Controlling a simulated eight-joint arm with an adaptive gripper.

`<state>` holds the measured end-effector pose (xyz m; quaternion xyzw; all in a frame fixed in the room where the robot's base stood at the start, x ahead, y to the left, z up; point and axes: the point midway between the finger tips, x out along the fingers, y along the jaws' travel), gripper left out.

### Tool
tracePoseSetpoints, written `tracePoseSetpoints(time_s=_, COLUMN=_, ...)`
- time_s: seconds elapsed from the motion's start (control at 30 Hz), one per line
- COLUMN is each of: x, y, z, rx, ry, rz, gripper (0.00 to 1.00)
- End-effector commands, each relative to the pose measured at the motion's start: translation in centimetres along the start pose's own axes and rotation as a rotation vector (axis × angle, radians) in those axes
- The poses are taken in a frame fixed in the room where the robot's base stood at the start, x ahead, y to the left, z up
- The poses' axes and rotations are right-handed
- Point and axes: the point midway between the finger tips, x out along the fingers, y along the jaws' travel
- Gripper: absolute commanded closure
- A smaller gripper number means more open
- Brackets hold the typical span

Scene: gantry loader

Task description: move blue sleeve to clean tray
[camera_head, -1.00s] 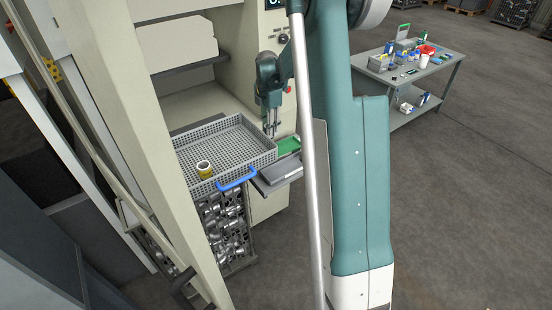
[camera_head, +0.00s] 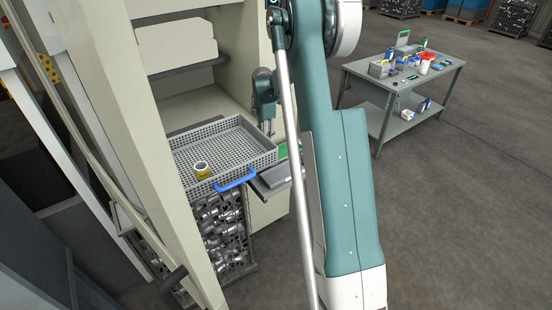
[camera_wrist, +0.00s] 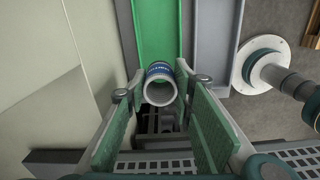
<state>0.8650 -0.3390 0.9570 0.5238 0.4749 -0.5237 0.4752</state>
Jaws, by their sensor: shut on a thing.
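My gripper (camera_wrist: 161,88) is shut on the blue sleeve (camera_wrist: 161,84), a pale ring with a blue lettered band, held between the fingertips in the wrist view. Its open end faces the camera. A green tray (camera_wrist: 157,25) lies beyond the sleeve, with a grey tray (camera_wrist: 214,40) beside it on the right. I cannot tell whether the sleeve touches the green tray. In the head view my gripper (camera_head: 267,132) is near the basket's right corner, close to the green tray (camera_head: 284,151) and the grey tray (camera_head: 276,176). The sleeve cannot be made out there.
Metal parts fill a crate (camera_head: 226,231) below. The machine's cream frame (camera_head: 135,110) stands at left. A cluttered table (camera_head: 352,69) is across open floor.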

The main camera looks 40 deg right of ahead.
Motion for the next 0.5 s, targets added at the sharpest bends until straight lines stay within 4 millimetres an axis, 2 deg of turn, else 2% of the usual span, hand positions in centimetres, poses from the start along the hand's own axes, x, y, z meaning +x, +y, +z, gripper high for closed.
tracePoseSetpoints(time_s=0.17, x=0.7, y=0.0, z=0.0, rx=0.0, ry=0.0, rz=0.0, gripper=0.91)
tracePoseSetpoints(time_s=0.5, x=5.1, y=0.0, z=0.0, rx=0.0, ry=0.0, rz=0.0, gripper=0.91)
